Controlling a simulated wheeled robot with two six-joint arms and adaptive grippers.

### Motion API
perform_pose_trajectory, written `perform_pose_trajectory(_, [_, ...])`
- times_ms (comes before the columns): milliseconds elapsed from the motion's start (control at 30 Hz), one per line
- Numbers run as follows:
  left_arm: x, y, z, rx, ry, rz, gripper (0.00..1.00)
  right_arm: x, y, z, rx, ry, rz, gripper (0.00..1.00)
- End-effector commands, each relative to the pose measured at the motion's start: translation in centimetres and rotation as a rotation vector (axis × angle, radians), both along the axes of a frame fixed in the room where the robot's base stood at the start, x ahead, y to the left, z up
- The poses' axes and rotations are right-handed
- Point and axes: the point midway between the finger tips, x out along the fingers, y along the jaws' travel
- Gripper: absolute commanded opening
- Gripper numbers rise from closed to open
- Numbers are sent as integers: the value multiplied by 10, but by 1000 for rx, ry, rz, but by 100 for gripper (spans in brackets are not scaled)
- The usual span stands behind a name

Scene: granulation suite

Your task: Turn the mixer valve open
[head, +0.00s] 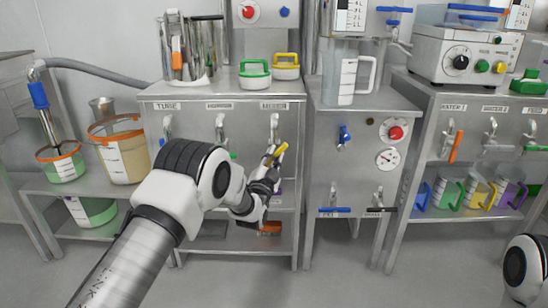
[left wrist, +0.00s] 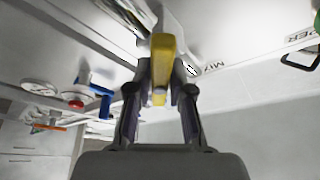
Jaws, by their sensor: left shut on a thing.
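The mixer valve has a yellow lever handle (head: 279,152) on the front of the left steel cabinet, below the rightmost of its labels. My left gripper (head: 272,163) is at this handle. In the left wrist view the yellow handle (left wrist: 162,62) stands between the fingertips of the left gripper (left wrist: 163,80), which is shut on it. The handle looks tilted in the head view. The valve's body is mostly hidden behind the gripper. Part of my right arm shows at the right edge; its gripper is out of view.
A blue valve (head: 344,135), a red button (head: 396,132) and a gauge (head: 387,159) are on the middle cabinet, right of the gripper. A clear jug (head: 347,75) stands on top. Buckets (head: 120,150) stand at left. The floor in front is clear.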

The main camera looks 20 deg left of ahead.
Motion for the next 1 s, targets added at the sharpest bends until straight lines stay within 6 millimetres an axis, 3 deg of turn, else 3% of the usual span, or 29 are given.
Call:
perform_pose_trajectory(600, [0, -1, -1, -527, -150, 0, 0, 0, 0, 3, 0, 0, 0, 100])
perform_pose_trajectory(1000, [0, 0, -1, -693, -198, 0, 0, 0, 0, 5, 0, 0, 0, 100])
